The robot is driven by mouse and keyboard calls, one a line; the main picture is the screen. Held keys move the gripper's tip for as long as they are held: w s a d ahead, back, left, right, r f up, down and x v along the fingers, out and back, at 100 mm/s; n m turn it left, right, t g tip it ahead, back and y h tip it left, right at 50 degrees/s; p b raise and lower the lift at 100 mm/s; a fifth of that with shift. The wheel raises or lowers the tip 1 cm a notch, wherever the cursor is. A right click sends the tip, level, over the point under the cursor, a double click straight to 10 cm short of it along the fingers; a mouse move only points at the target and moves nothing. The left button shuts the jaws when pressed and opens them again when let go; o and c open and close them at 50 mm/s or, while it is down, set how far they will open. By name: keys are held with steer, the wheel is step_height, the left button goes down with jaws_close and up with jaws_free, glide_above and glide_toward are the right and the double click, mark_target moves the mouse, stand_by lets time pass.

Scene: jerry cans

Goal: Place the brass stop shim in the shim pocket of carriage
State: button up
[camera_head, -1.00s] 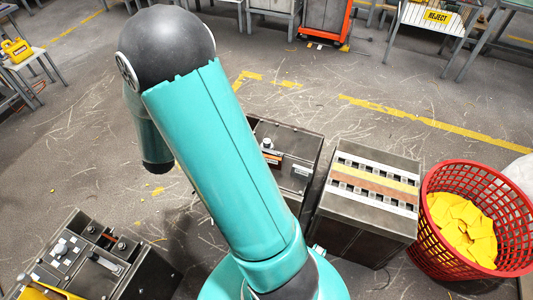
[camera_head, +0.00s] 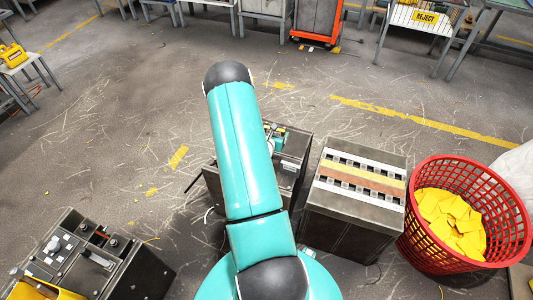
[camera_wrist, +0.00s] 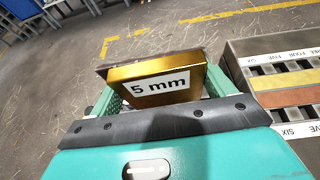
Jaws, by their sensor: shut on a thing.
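The brass stop shim (camera_wrist: 155,84) is a gold block with a white "5 mm" label, in the wrist view. My gripper (camera_wrist: 162,78) is shut on it, with green fingers at both sides. In the head view the shim is not distinguishable and my teal arm covers the middle. A dark metal machine block (camera_head: 291,160) stands partly behind my arm, with fittings on top. Another dark block with knobs and slots (camera_head: 75,255) stands at the lower left. I cannot tell which one has the carriage, and the shim pocket is not clearly visible.
A slotted rack (camera_head: 355,195) with white, yellow and orange strips stands right of my arm; its strips also show in the wrist view (camera_wrist: 285,82). A red basket (camera_head: 417,222) of yellow pieces is farther right. Scratched floor (camera_head: 120,120) at the left is mostly clear.

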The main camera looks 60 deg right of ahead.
steer(key=s, duration=0.1)
steer(key=s+d+f, duration=0.1)
steer(key=s, duration=0.2)
steer(key=shift+d+f, duration=0.3)
steer(key=shift+d, duration=0.05)
steer(key=shift+m+g, duration=0.3)
steer(key=w+d+f, duration=0.1)
steer(key=d+f, duration=0.2)
steer(key=d, duration=0.1)
steer(key=w+d+f, duration=0.2)
steer(key=d+f, duration=0.1)
steer(key=d, duration=0.1)
steer(key=w+d+f, duration=0.1)
steer(key=d+f, duration=0.2)
steer(key=d, duration=0.1)
steer(key=shift+w+d, duration=0.1)
steer(key=shift+w, duration=0.05)
steer(key=shift+w+d+f, duration=0.25)
steer(key=shift+d+f, duration=0.3)
steer(key=shift+f, duration=1.6)
steer(key=shift+f, duration=0.1)
steer(key=o, duration=1)
steer(key=shift+f, duration=0.1)
